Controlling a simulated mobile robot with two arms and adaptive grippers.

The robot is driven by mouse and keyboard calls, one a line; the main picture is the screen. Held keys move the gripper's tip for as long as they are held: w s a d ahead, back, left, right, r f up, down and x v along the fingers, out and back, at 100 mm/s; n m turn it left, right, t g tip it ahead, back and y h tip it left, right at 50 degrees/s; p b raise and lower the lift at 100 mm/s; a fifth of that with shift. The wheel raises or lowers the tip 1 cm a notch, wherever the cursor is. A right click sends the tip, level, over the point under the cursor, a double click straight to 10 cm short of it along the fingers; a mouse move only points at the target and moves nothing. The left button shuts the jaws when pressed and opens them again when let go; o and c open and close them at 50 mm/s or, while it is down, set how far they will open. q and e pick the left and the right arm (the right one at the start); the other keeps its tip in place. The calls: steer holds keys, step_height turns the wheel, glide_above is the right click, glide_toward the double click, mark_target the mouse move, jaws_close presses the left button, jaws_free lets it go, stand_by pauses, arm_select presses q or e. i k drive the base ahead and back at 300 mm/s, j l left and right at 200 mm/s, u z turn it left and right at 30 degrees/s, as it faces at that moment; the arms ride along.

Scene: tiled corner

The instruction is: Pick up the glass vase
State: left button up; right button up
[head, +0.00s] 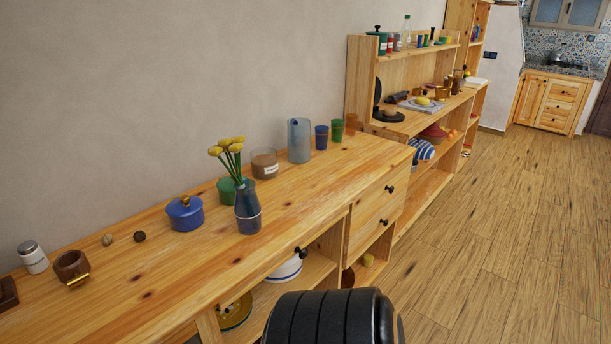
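A dark blue-grey glass vase (248,206) stands upright on the wooden sideboard, near its front edge. Several yellow round flowers (227,146) on green stems stick out of its top and lean left. A taller pale blue-grey glass vessel (299,141) stands farther back against the wall; I cannot tell whether it is a vase or a jug. Neither of my grippers is in view.
The sideboard top (150,285) also bears a blue lidded pot (185,214) left of the vase, a green cup (226,190) behind it and a brown glass jar (265,163). Drawers (370,222) with dark knobs face the open wood floor (500,220) at right.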

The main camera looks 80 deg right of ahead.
mark_target(247, 210)
steer(key=z, duration=2.05)
